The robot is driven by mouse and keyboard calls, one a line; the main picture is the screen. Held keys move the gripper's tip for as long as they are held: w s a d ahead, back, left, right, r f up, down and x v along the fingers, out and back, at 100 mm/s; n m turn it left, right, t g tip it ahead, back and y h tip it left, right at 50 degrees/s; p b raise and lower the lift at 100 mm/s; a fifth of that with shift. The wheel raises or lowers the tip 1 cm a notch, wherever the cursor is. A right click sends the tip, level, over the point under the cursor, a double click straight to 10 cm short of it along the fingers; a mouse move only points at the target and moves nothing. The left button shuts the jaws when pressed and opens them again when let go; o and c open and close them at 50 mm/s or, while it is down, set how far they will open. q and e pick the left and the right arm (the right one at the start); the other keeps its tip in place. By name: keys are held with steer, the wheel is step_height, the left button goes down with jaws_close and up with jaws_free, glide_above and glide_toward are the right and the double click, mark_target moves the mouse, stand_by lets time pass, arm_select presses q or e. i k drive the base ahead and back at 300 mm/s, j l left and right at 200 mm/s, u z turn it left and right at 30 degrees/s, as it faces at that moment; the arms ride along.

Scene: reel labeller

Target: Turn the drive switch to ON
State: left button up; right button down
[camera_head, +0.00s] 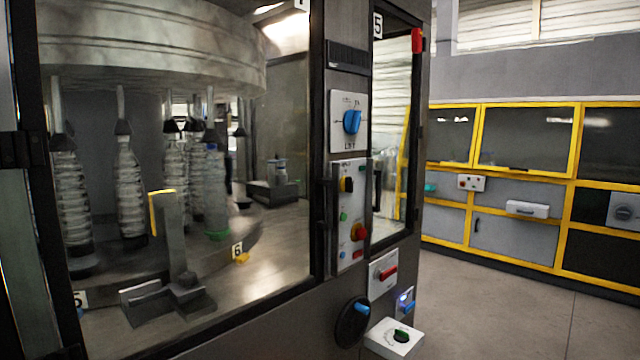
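No label reading drive or ON is legible, so I cannot tell which control is the drive switch. A blue rotary knob (352,121) sits on a white plate with small markings on the machine's column. Below it, a control panel (350,215) carries a black-and-yellow switch (347,184), a red knob on yellow (358,231) and small green, blue and red buttons. A dark green knob (401,335) sits on a white box at the bottom. Neither of my grippers is in view.
A black handwheel with a blue grip (353,320), a red-handled plate (383,272) and a blue-lit switch (405,300) are low on the column. Bottles (215,190) stand behind the glass at left. Yellow-framed cabinets (520,210) line the right. The floor (490,310) between is clear.

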mark_target(346, 183)
steer(key=i+l+u, duration=0.1)
steer(key=l+u, duration=0.25)
steer(key=i+l+u, duration=0.1)
steer(key=l+u, duration=0.55)
steer(key=i+j, duration=0.05)
steer(key=j, duration=0.05)
